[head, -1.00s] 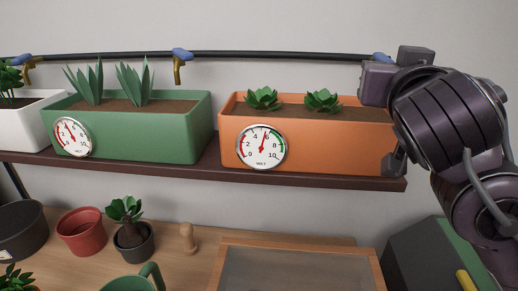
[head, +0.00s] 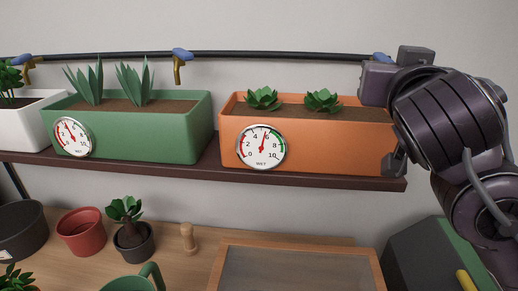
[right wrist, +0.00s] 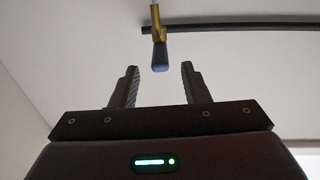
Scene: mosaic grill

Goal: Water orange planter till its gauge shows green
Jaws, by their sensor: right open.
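The orange planter (head: 310,142) stands at the right of the wall shelf with two green succulents in dark soil. Its round gauge (head: 261,147) has its needle near the top, around 5 to 6, just left of the green band. Above the planter's right end, the blue tap handle (head: 381,57) shows beside my right arm. In the right wrist view, the brass tap (right wrist: 157,20) with its blue handle hangs from the pipe, the handle lying between and beyond the fingertips. My right gripper (right wrist: 159,67) is open and empty, apart from the handle. My left gripper is out of view.
A black pipe (head: 280,54) runs above the shelf (head: 200,171), with another tap (head: 180,65) over the green planter (head: 140,135). A white planter stands at far left. Below, the bench holds pots (head: 80,232), a wooden-framed tray (head: 300,247) and a green watering can (head: 130,282).

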